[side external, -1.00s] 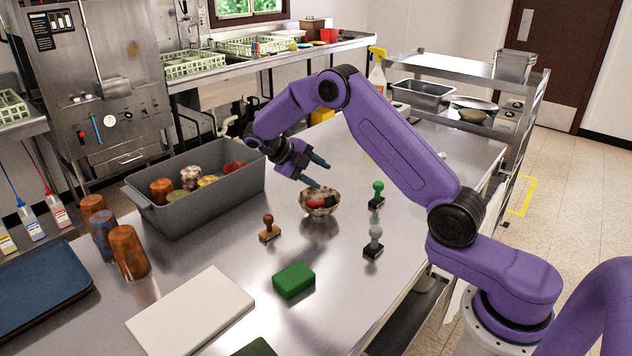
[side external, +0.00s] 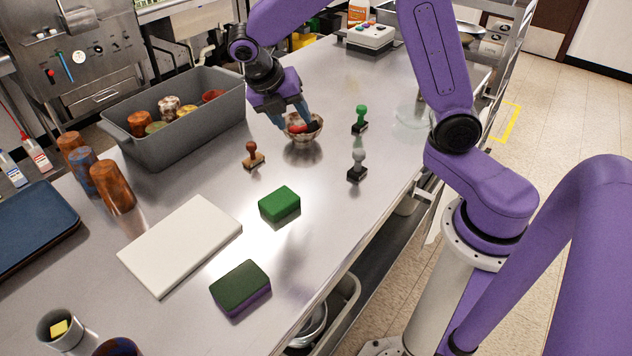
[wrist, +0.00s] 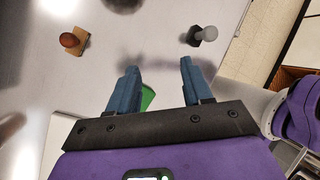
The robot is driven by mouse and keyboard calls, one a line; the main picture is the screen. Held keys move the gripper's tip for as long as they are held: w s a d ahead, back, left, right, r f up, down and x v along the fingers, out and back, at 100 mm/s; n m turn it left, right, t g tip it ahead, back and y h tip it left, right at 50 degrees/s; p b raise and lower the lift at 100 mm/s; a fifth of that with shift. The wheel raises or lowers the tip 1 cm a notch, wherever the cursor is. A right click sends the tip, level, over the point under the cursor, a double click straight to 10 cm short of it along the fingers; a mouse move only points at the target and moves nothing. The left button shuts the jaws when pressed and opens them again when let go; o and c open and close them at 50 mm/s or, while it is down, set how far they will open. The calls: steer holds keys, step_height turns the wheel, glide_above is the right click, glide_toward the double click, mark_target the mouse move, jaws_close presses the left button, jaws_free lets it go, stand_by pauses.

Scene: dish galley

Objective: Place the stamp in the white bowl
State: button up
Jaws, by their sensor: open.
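A small round bowl (side external: 303,138) with a mottled brown and whitish surface stands on the steel table; I see no plain white bowl. A red item (side external: 298,129) lies in it, partly hidden. My gripper (side external: 291,114) is open at the bowl's far left rim; whether it touches cannot be told. Three stamps stand upright nearby: a brown-handled stamp (side external: 253,156) to the left, a green-handled stamp (side external: 360,119) and a grey-handled stamp (side external: 357,167) to the right. The wrist view shows the empty fingers (wrist: 158,82), the brown-handled stamp (wrist: 72,42) and the grey-handled stamp (wrist: 203,34).
A grey bin (side external: 182,135) of cups stands at the left, with several cups (side external: 112,187) beside it. A green sponge (side external: 280,204), white board (side external: 182,245) and dark green block (side external: 240,288) lie nearer. A button box (side external: 370,36) stands behind.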

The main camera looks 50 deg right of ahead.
steer(key=s+a+m+y, duration=0.1)
steer(key=s+m+y, duration=0.2)
steer(key=s, duration=1)
steer(key=s+a+m+t+y, duration=0.1)
steer(key=s+m+y, duration=0.1)
steer(key=s+m, duration=0.7)
steer(key=s+r, duration=0.1)
steer(key=s, duration=0.3)
steer(key=shift+a+m+y, duration=0.3)
steer(key=shift+m+y, duration=0.1)
